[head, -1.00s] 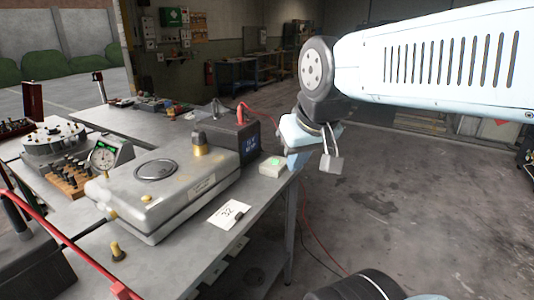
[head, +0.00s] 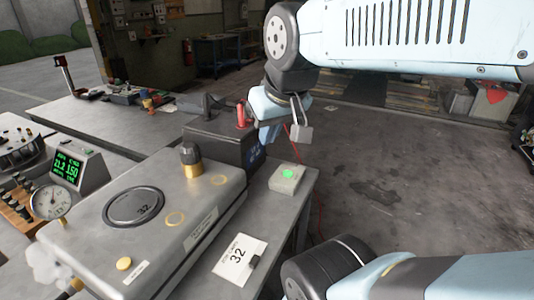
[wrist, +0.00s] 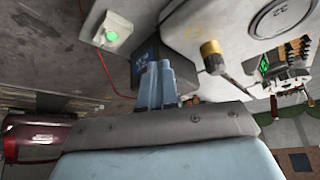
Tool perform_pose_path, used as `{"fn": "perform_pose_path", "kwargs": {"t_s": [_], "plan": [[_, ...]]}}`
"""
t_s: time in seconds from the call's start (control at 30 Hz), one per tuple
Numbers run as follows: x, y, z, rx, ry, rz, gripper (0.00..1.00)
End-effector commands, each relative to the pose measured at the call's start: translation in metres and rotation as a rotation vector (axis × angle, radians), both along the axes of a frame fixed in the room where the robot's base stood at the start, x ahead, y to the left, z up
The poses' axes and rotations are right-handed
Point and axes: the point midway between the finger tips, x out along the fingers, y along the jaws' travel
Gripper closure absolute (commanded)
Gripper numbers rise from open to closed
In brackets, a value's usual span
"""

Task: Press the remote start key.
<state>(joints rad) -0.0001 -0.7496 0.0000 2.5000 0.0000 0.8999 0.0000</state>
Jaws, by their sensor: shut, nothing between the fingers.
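A small pale box with a lit green button (head: 288,174) sits near the right edge of the bench; I take it as the remote start key. It also shows at the upper left of the wrist view (wrist: 112,36). My gripper (head: 264,138) is shut and empty, with its light blue fingers together. In the head view it hangs just behind the box, beside the dark battery-like case (head: 215,143). In the wrist view the fingertips (wrist: 157,66) lie right of and below the green button, apart from it.
A large grey metal housing (head: 165,245) with a round lid and black-and-brass knob (head: 190,160) fills the bench's left. A meter with green digits (head: 75,170) stands at left. Floor right of the bench is open.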

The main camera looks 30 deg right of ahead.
Motion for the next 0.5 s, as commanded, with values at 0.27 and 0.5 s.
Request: {"fn": "perform_pose_path", "kwargs": {"t_s": [0.27, 0.5], "plan": [[-0.0002, 0.0, 0.0001, 0.0, -0.001, 0.0, 1.0], [0.0062, -0.003, 0.0005, 0.009, 0.015, -0.025, 1.0]]}}
